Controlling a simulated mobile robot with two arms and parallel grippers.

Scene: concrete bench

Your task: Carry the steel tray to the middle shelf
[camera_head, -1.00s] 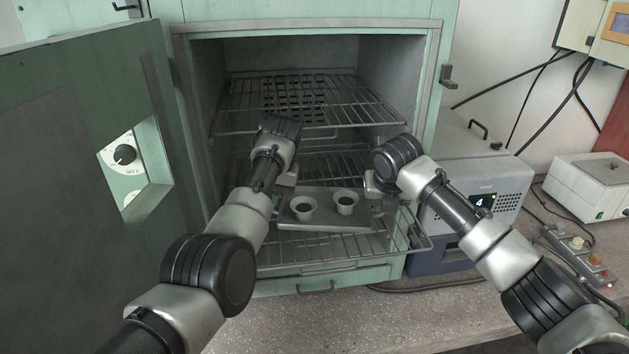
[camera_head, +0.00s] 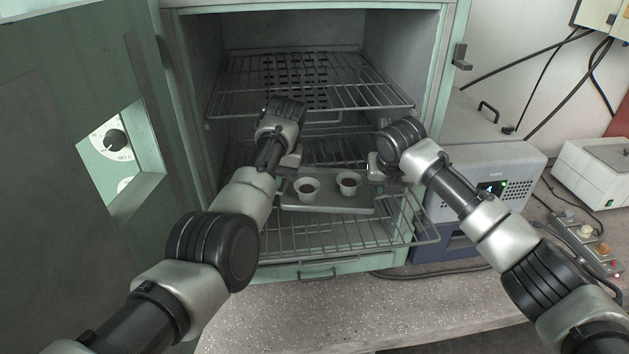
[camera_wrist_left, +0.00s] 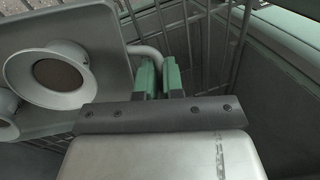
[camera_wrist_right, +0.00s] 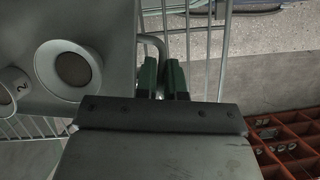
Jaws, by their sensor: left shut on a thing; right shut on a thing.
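The steel tray (camera_head: 328,207) is a grey rectangular tray carrying two small white cups with dark contents, the left cup (camera_head: 306,189) and the right cup (camera_head: 348,184). It looks about level, over the pulled-out lower rack (camera_head: 350,236); I cannot tell the gap beneath it. My left gripper (camera_head: 290,165) is shut on the tray's left handle, and its jaws (camera_wrist_left: 158,78) show on the wire loop. My right gripper (camera_head: 377,170) is shut on the right handle, with its jaws (camera_wrist_right: 163,78) on that loop. The middle shelf (camera_head: 340,152) lies inside, partly hidden behind my arms.
The green oven's upper shelf (camera_head: 310,85) is above the tray. The open door (camera_head: 70,190) stands left. A grey instrument (camera_head: 490,185) with a lit display is close at right. Cables and a switch strip (camera_head: 585,240) lie on the bench beyond.

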